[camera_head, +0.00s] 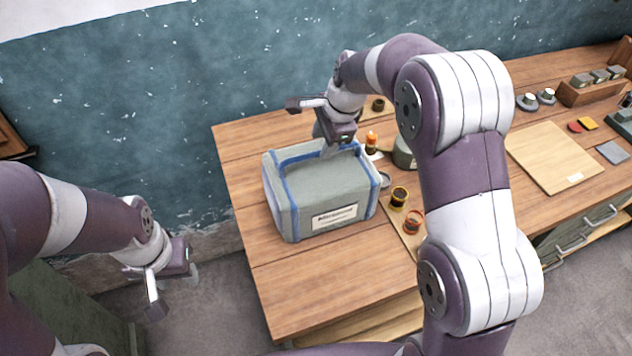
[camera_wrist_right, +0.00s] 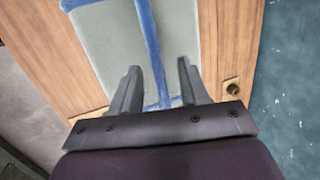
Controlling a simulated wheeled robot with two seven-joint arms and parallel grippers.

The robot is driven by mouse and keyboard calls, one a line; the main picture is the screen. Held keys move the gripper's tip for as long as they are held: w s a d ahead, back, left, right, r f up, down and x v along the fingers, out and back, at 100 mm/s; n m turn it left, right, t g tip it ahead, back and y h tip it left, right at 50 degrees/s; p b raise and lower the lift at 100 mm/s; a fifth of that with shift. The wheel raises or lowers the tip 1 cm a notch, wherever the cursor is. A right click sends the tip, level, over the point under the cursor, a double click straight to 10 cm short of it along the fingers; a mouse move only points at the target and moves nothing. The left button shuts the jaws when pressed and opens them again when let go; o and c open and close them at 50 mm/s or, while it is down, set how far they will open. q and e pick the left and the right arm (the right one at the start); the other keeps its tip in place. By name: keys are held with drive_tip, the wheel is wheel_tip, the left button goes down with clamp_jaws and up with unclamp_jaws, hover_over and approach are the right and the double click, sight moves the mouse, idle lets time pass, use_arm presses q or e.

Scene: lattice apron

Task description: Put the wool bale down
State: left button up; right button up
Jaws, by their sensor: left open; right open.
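The wool bale (camera_head: 325,195) is a grey-green block with blue straps and a white label on its front. It rests upright on the wooden table (camera_head: 290,275), near the left end. My right gripper (camera_head: 330,148) is over the bale's top at its back edge, with its fingers open. In the right wrist view the open fingers (camera_wrist_right: 157,85) point at the bale (camera_wrist_right: 115,45), with a blue strap running between them. I cannot tell whether they touch it. My left gripper (camera_head: 172,285) is open and empty, off the table's left side.
Small jars (camera_head: 399,196) and an orange-topped bottle (camera_head: 371,142) stand right of the bale. A pale board (camera_head: 553,157) lies further right, near a wooden rack (camera_head: 590,92). The blue-green wall (camera_head: 200,70) is close behind. The table's front left is clear.

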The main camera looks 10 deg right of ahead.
sight(321, 179)
drive_tip(key=x, duration=0.1)
drive_tip(key=p+x, duration=0.1)
drive_tip(key=x, duration=0.1)
drive_tip(key=shift+s+d+f, duration=0.15)
drive_tip(key=shift+d+f, duration=0.15)
drive_tip(key=shift+f, duration=0.6)
drive_tip(key=shift+w+a, duration=0.25)
drive_tip(key=shift+s, duration=0.1)
clamp_jaws()
use_arm(q)
drive_tip(key=shift+s+d+r, duration=0.1)
drive_tip(key=shift+d+r, duration=0.1)
drive_tip(key=shift+r, duration=0.3)
drive_tip(key=shift+s+d+r, duration=0.1)
drive_tip(key=shift+d+r, duration=0.1)
drive_tip(key=shift+r, duration=0.3)
use_arm(e)
drive_tip(key=shift+d, duration=0.1)
use_arm(q)
drive_tip(key=shift+w, duration=0.1)
use_arm(e)
drive_tip(key=shift+w+r, duration=0.15)
drive_tip(key=shift+w, duration=0.05)
